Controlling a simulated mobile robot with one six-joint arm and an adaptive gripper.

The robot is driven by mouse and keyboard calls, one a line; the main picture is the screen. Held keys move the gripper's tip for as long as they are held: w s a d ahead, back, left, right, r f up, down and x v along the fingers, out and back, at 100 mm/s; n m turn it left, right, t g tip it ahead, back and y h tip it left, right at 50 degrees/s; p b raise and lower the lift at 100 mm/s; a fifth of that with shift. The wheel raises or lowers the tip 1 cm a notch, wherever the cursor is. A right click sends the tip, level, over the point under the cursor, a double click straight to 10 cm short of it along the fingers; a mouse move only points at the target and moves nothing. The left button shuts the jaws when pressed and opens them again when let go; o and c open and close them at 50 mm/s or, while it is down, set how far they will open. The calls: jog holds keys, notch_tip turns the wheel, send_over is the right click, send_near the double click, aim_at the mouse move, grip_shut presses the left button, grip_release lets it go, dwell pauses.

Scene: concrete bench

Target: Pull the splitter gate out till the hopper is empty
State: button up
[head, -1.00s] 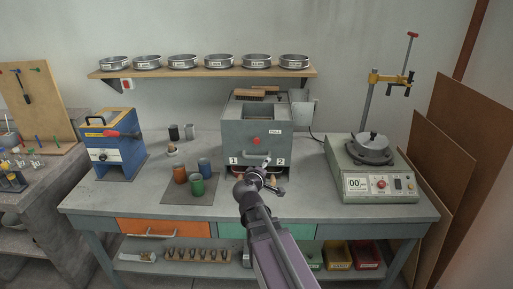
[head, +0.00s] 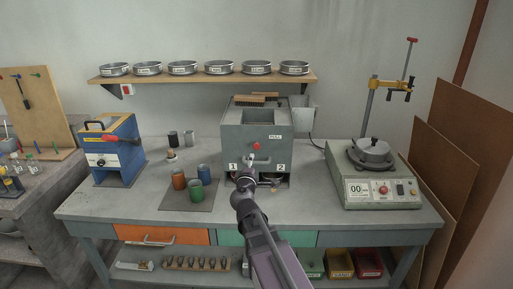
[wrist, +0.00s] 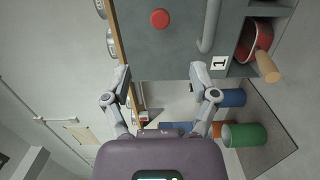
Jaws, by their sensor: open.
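The splitter (head: 232,150) is a grey metal box in the middle of the bench with an open hopper (head: 262,116) on top. What lies in the hopper cannot be made out. On its front are a red round knob (head: 256,146), a label reading PULL (head: 274,136) and a bar handle, partly hidden in the head view. In the wrist view, turned sideways, the knob (wrist: 160,18) shows ahead between the fingers and the bar handle (wrist: 209,28) to the right. My gripper (wrist: 160,76) is open and empty, in front of the splitter and apart from the knob.
A red pan (wrist: 247,42) with a wooden handle sits under label 1. Orange, blue and green cups (head: 196,190) stand on a mat at left. A blue device (head: 118,152) is farther left, a machine with a display (head: 383,188) at right. A shelf of sieves (head: 208,78) hangs behind.

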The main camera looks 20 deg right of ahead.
aim_at(256, 147)
jog(key=x, duration=1.3)
jog(key=shift+w+d, duration=0.1)
jog(key=shift+w, duration=0.15)
jog(key=shift+c, duration=0.2)
grip_shut()
